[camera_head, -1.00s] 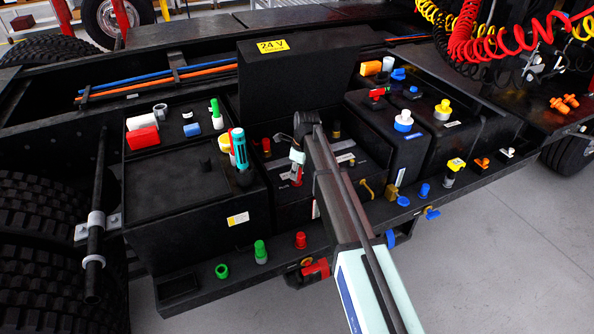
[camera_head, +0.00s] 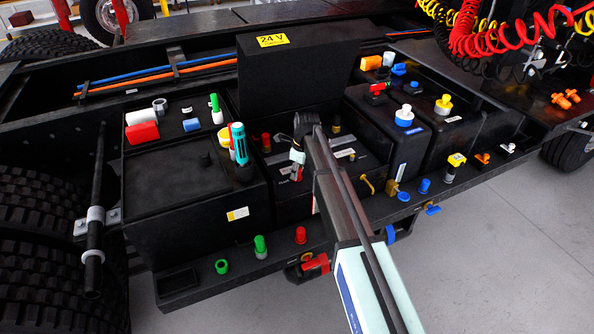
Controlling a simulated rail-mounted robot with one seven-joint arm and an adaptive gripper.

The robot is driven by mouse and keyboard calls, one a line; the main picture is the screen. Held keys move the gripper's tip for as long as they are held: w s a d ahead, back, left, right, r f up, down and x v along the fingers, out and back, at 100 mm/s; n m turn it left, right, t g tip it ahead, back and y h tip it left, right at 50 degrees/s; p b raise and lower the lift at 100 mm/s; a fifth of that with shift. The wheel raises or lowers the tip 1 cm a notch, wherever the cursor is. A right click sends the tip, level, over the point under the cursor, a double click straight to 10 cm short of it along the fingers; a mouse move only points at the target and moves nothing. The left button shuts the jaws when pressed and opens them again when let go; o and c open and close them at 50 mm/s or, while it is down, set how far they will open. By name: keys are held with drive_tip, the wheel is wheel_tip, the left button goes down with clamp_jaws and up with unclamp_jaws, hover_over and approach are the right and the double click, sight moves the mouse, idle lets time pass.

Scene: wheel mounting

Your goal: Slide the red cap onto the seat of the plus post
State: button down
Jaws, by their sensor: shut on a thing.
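My gripper (camera_head: 297,166) points down over the middle black battery box, below the dark wrist joint. It is shut on a small red part, which looks like the red cap (camera_head: 296,174). The cap is mostly hidden by the fingers, and I cannot tell whether it touches a post beneath. Another red cap-like piece (camera_head: 265,142) stands to the left on the same box. The plus post cannot be picked out for certain; it may be hidden by the gripper and arm.
A teal-handled tool (camera_head: 239,146) stands upright close left of my gripper. The raised black lid (camera_head: 295,82) marked 24 V stands behind. Green (camera_head: 260,247) and red (camera_head: 300,235) fittings line the front ledge. A blue-and-white cap (camera_head: 404,116) is on the right box.

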drive_tip(key=c, duration=0.7)
unclamp_jaws()
drive_tip(key=r, duration=0.4)
drive_tip(key=d+r, duration=0.1)
drive_tip(key=r, duration=0.7)
drive_tip(key=shift+s+d, duration=0.3)
drive_tip(key=shift+d, duration=0.05)
drive_tip(key=shift+f, duration=0.1)
